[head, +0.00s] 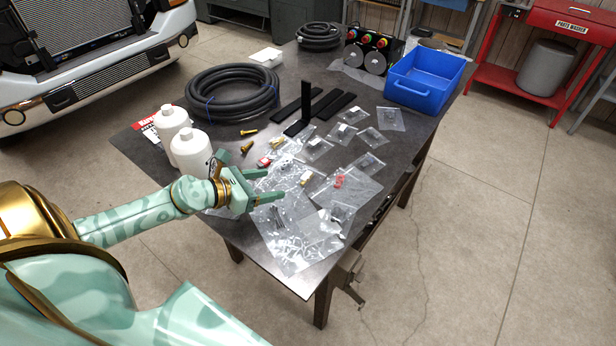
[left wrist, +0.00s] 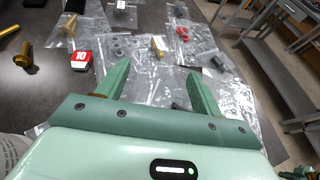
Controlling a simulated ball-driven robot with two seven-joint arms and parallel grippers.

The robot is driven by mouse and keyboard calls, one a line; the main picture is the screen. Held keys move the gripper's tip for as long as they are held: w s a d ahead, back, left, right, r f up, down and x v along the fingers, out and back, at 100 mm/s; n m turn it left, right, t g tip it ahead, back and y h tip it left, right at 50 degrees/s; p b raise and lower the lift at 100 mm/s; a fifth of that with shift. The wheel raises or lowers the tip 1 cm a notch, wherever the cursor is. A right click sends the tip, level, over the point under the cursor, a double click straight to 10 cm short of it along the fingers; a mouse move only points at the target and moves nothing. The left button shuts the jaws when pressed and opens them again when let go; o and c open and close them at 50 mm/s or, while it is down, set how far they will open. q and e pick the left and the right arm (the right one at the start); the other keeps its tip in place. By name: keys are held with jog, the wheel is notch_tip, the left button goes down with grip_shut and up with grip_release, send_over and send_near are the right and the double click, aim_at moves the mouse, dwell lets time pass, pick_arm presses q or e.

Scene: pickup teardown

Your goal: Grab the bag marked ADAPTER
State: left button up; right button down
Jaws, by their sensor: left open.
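Several clear plastic bags lie spread over the dark workbench (head: 235,232); no ADAPTER marking is legible, so I cannot tell which bag it is. One bag holds red parts (head: 339,181), another a brass-coloured part (head: 305,178), and another a dark part (head: 338,212). In the left wrist view the brass-coloured part (left wrist: 158,44), the red parts (left wrist: 182,33) and a dark grey part (left wrist: 218,62) lie beyond the fingers. My left gripper (head: 276,184) is open and empty over the near bags; its spread fingers also show in the left wrist view (left wrist: 159,70).
Two white bottles (head: 191,150) stand beside my left wrist. A coiled black hose (head: 232,92), black bars (head: 335,103) and brass bolts (head: 248,132) lie farther back. A blue bin (head: 425,80) stands at the back right. Bags overlap near the front edge.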

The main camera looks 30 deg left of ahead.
aim_at(302, 178)
pick_arm(q)
jog(key=x, duration=0.6)
jog(key=shift+w, duration=0.1)
jog(key=b+x, duration=0.1)
jog(key=x, duration=0.4)
jog(key=shift+w+f, duration=0.2)
jog(key=shift+s, duration=0.1)
jog(key=c, duration=1.3)
